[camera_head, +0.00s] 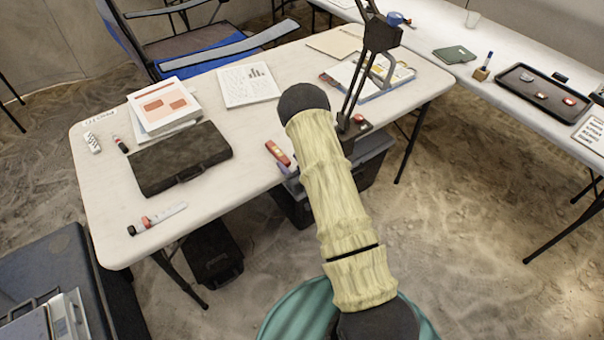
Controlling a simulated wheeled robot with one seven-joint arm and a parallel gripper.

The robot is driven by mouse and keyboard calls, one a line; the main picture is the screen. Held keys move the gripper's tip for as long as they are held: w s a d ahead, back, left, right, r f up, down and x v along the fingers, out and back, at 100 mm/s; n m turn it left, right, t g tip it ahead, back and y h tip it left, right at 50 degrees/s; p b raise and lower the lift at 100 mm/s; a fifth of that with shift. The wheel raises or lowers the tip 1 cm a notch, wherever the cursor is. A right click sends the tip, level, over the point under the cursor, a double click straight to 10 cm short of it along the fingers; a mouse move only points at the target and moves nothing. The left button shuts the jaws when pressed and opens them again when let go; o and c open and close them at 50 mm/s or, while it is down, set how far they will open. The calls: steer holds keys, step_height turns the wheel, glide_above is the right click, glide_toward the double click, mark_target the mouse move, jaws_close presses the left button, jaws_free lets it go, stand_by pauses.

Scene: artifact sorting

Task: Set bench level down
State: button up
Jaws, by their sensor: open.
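The bench level appears to be the small red bar with a pale spot (277,152), lying on the white table (235,130) near its front edge, just left of my arm. What seems to be the tip of my gripper (287,171) shows just below the bar, at the table edge. My arm's pale sleeve hides most of the gripper. The jaws are open, and the bar lies apart from them as far as I can see.
A dark case (180,158), stacked papers (163,106), markers (157,218) and a printed sheet (248,85) lie on the table. A black lamp (381,35) stands right of my arm. A second table (440,35) holds a black tray (543,94).

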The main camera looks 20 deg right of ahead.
steer(key=v, duration=0.6)
steer(key=shift+s, duration=0.25)
steer(key=shift+d, duration=0.1)
step_height(320, 180, up, 7)
steer(key=m+g+h, duration=0.2)
steer(key=g+h, duration=0.3)
steer(key=s+a+r+g, duration=0.2)
steer(key=s+r+g, duration=0.2)
steer(key=s, duration=0.5)
steer(key=s+a+r+m+g, duration=0.1)
steer(key=s+r+g, duration=0.2)
steer(key=s, duration=0.6)
steer(key=shift+s+a+r+m+g, duration=0.2)
steer(key=shift+a+r+m+g, duration=0.15)
steer(key=shift+r, duration=0.55)
steer(key=shift+o, duration=0.4)
